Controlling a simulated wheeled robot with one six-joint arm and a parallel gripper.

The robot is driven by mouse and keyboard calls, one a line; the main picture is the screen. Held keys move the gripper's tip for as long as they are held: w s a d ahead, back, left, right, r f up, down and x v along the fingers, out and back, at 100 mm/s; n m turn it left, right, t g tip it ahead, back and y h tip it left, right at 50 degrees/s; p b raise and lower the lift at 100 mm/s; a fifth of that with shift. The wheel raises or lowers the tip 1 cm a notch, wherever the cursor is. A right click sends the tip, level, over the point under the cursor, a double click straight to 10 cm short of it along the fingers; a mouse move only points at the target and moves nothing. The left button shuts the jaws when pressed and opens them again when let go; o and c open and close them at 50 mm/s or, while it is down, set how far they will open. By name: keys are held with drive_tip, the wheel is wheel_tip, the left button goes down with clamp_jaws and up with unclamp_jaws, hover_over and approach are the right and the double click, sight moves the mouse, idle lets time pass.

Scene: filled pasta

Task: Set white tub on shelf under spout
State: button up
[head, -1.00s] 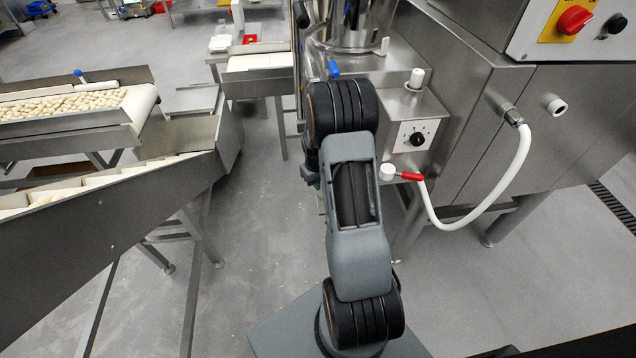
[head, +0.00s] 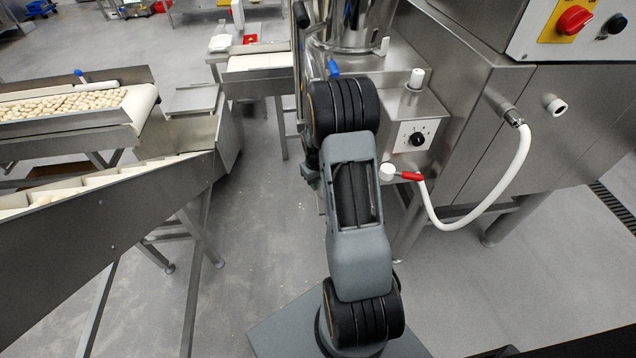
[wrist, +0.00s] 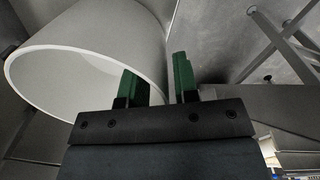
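The white tub (wrist: 105,38) fills the upper left of the wrist view, its round open mouth facing toward the camera and down to the left. My gripper (wrist: 158,68) has two green fingers spread apart. The left finger shows against the tub's mouth, and the right finger is just outside its wall, so the rim passes between them. A gap shows between the fingers; I cannot tell whether either touches the tub. I cannot make out the shelf or the spout.
A steel machine with a knob box (head: 417,138), a red-handled valve (head: 411,176) and a white hose (head: 513,180) stands right of my arm. A sloped conveyor (head: 120,205) and a pasta belt (head: 65,105) are at left. Open floor (head: 265,220) lies between.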

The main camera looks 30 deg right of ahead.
wheel_tip(320, 180, up, 11)
drive_tip(key=s+a+r+t, duration=0.1)
drive_tip(key=s+a+r, duration=0.4)
drive_tip(key=s+a, duration=0.3)
drive_tip(key=s+a+r+t, duration=0.2)
drive_tip(key=s+a+r, duration=0.4)
drive_tip(key=a, duration=0.5)
drive_tip(key=shift+s+r+n+y+p, duration=0.2)
drive_tip(key=shift+s+n+y+p, duration=0.1)
drive_tip(key=shift+s, duration=0.6)
wheel_tip(320, 180, up, 7)
drive_tip(key=p, duration=0.5)
drive_tip(key=shift+t+p, duration=0.3)
drive_tip(key=shift+p, duration=0.1)
